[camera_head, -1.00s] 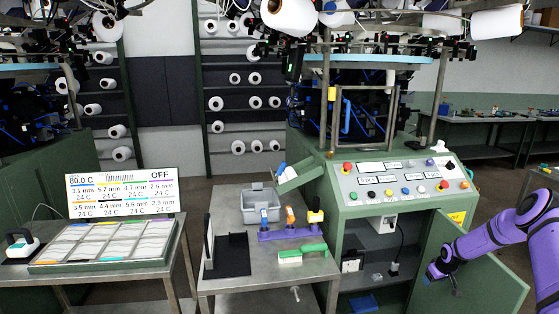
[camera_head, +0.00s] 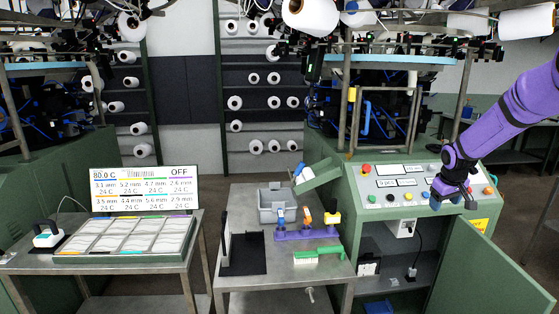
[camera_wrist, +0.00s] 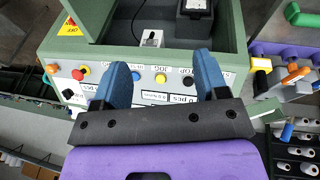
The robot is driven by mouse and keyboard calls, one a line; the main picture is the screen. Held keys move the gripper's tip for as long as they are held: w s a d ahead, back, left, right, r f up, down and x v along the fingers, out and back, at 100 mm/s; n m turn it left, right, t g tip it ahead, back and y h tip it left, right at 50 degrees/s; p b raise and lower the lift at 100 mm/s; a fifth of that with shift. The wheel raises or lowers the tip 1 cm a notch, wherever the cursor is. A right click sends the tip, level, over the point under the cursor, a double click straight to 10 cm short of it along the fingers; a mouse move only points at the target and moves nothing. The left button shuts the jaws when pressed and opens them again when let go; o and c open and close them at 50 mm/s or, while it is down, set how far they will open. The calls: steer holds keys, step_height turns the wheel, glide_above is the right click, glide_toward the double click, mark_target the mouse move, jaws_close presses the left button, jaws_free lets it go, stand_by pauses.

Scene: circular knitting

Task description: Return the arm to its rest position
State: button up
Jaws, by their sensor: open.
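My purple arm reaches in from the right in the head view. My gripper (camera_head: 452,198) hangs in front of the right part of the machine's control panel (camera_head: 384,183). In the wrist view the two blue fingers of my gripper (camera_wrist: 164,88) stand wide apart with nothing between them. The panel with its coloured buttons (camera_wrist: 160,78) lies beyond the fingers. My gripper hides part of the panel in the head view. I cannot tell how far it is from the panel.
The green cabinet door (camera_head: 492,275) stands open below my gripper. A metal table (camera_head: 240,302) to the left holds a grey bin (camera_head: 271,214), a purple tool rack (camera_head: 300,234) and a green brush (camera_head: 320,252). Free floor shows at the right.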

steer(key=s+a+r+m, duration=0.1)
steer(key=s+a+r, duration=0.6)
steer(key=s+r, duration=0.3)
steer(key=s+a+r, duration=0.7)
steer(key=s+r, duration=0.2)
steer(key=r, duration=0.1)
steer(key=s+a+t+y, duration=0.1)
steer(key=s+a, duration=0.3)
steer(key=s, duration=0.8)
steer(key=s+a+r+m+t, duration=0.1)
steer(key=s+a, duration=0.2)
steer(key=s, duration=0.9)
steer(key=shift+s+a+r+y, duration=0.3)
steer(key=shift+s+a+y, duration=0.05)
steer(key=shift+y, duration=0.05)
